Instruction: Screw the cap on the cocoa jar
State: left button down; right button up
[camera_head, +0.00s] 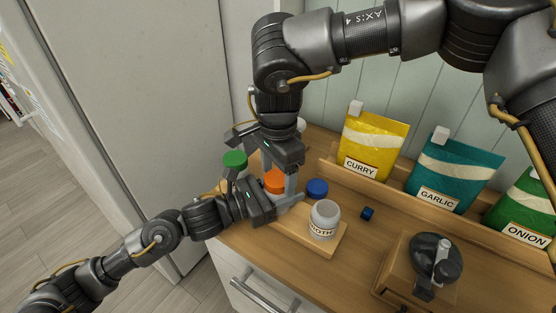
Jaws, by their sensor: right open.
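An orange cap (274,182) sits at the top of a jar whose body and label are hidden behind my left gripper. I cannot read which jar is the cocoa jar. My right gripper (279,179) comes down from above, open, its fingers beside the orange cap. My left gripper (288,202) comes in low from the left at the jar body under that cap; its grip is hidden. A white jar (325,220) with a label ending in "OTH" stands uncapped to the right. A blue cap (317,187) lies behind it.
A wooden board (318,247) lies under the jars. A green cap (235,159) shows at left. Curry (372,146), garlic (453,177) and onion (528,208) pouches stand at the back. A grinder (433,259) stands front right, and a small blue block (367,213) lies between.

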jog(key=shift+f, duration=0.25)
jog(key=shift+c, duration=0.4)
jog(key=c, duration=0.9)
jog(key=m, duration=0.5)
jog(key=shift+c, duration=0.2)
jog(key=m, duration=0.4)
jog(key=shift+m, duration=0.4)
jog(key=o, duration=1.1)
